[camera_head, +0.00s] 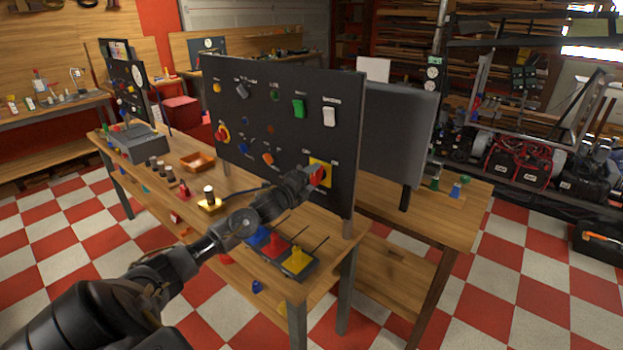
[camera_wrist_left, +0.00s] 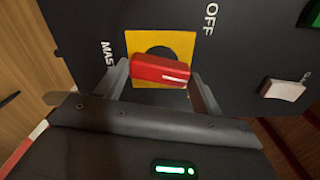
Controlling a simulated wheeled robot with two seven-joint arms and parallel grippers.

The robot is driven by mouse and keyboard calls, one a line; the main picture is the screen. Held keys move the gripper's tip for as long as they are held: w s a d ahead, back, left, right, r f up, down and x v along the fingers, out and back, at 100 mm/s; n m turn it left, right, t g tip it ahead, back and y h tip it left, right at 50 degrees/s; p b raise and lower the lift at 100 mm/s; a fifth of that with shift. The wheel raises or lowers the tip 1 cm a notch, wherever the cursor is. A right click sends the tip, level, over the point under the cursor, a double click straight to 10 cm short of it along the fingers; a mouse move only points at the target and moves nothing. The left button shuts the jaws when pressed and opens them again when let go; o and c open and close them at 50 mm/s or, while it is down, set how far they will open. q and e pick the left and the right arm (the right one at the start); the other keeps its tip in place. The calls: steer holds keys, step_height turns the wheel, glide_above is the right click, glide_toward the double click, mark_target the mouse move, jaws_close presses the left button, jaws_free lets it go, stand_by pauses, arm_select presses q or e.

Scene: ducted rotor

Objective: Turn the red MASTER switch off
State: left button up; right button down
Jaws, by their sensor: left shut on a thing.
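The red MASTER switch (camera_wrist_left: 160,71) is a red knob with a white mark, set on a yellow plate (camera_wrist_left: 178,45) on a black upright panel (camera_head: 290,135). In the head view the switch (camera_head: 318,175) is at the panel's lower right, partly hidden by my left gripper (camera_head: 312,178). In the left wrist view my left gripper (camera_wrist_left: 161,80) has a finger on each side of the red knob and is shut on it. The word OFF shows beside the plate, and part of the word MASTER shows near the left finger. My right gripper is not in view.
A tray with blue, red and yellow pieces (camera_head: 295,261) lies on the wooden bench below my left arm. A grey board (camera_head: 395,135) stands behind the panel.

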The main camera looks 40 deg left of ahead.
arm_select(q)
steer(key=n+p, duration=0.1)
steer(key=n, duration=0.4)
steer(key=shift+n+p, duration=0.3)
steer(key=shift+p, duration=0.1)
steer(key=n+p, duration=0.1)
steer(key=n, duration=0.2)
steer(key=shift+n+p, duration=0.6)
steer(key=shift+n, duration=0.7)
steer(key=shift+o, duration=0.2)
steer(key=shift+f, duration=0.1)
steer(key=o, duration=1)
steer(key=shift+c, duration=0.2)
